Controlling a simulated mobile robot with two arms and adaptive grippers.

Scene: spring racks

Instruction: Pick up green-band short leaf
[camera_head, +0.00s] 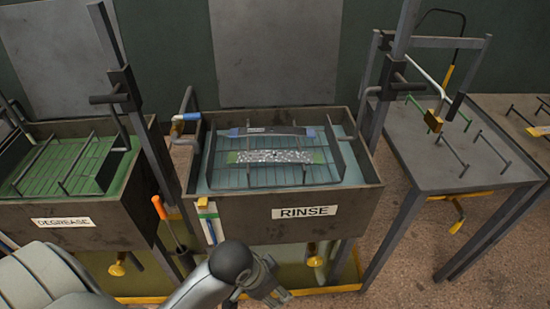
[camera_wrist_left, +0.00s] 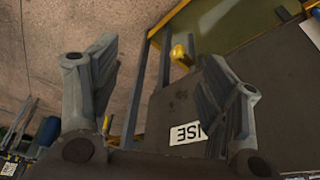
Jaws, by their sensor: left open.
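The green-band leaf (camera_head: 275,157) is a grey speckled strip with green ends. It lies across the rack in the rinse tank (camera_head: 250,218), nearer the front. A longer-looking blue-band leaf (camera_head: 275,131) with blue ends lies behind it. My left gripper (camera_head: 270,284) is low in front of the rinse tank, below its front wall and apart from the leaf. In the left wrist view its fingers (camera_wrist_left: 158,65) are spread and empty, with the tank's front and part of its sign beyond. The leaf is not visible there. My right gripper is not in view.
The degrease tank (camera_head: 60,227) stands at left, its rack seemingly empty. Dark upright posts flank the rinse tank. A grey table (camera_head: 455,185) with small bar stands is at right. An orange-handled tool (camera_head: 158,207) hangs between the tanks.

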